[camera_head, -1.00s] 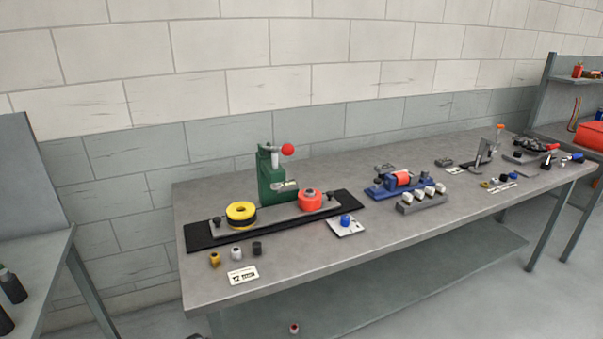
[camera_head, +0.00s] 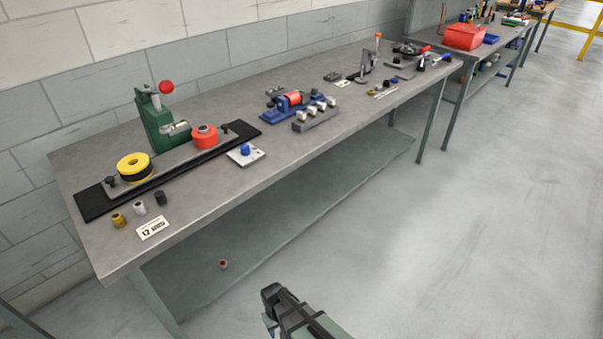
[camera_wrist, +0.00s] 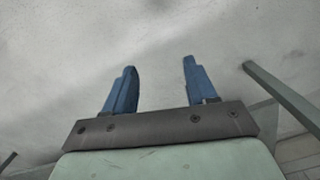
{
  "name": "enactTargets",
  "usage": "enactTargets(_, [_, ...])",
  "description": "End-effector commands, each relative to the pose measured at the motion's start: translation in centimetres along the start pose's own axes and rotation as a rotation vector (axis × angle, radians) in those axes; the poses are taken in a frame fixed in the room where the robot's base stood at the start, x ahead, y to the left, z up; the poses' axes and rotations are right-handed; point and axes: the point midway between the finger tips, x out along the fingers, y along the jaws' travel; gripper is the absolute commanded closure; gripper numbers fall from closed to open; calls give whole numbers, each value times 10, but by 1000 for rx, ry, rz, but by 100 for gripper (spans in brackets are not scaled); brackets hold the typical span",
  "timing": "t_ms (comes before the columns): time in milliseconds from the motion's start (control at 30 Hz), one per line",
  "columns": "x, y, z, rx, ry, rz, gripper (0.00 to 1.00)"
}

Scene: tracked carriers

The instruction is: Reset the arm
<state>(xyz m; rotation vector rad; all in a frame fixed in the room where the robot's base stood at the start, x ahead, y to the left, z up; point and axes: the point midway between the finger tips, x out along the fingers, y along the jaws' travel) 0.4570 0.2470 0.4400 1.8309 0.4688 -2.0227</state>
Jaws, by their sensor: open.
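My gripper (camera_wrist: 158,77) shows in the wrist view with its two blue fingers spread apart and nothing between them. The fingertips cannot be made out there.
The bench carries a green press (camera_head: 157,122), a yellow-black ring (camera_head: 134,167), a red-orange round part (camera_head: 205,137), a blue fixture (camera_head: 288,102) and a grey block (camera_head: 315,118). A small red-topped part (camera_head: 223,264) lies below on the lower shelf. The floor (camera_head: 480,200) to the right is clear.

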Motion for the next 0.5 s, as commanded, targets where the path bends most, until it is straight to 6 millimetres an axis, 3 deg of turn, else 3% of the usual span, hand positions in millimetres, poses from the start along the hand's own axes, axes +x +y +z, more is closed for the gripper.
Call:
enactTargets(33, [4,17,19,33,-29,-3,44])
enactTargets(200, [18,58,71,124,-118,-17,44])
enactTargets(500, [34,104,170,283,-276,-65,44])
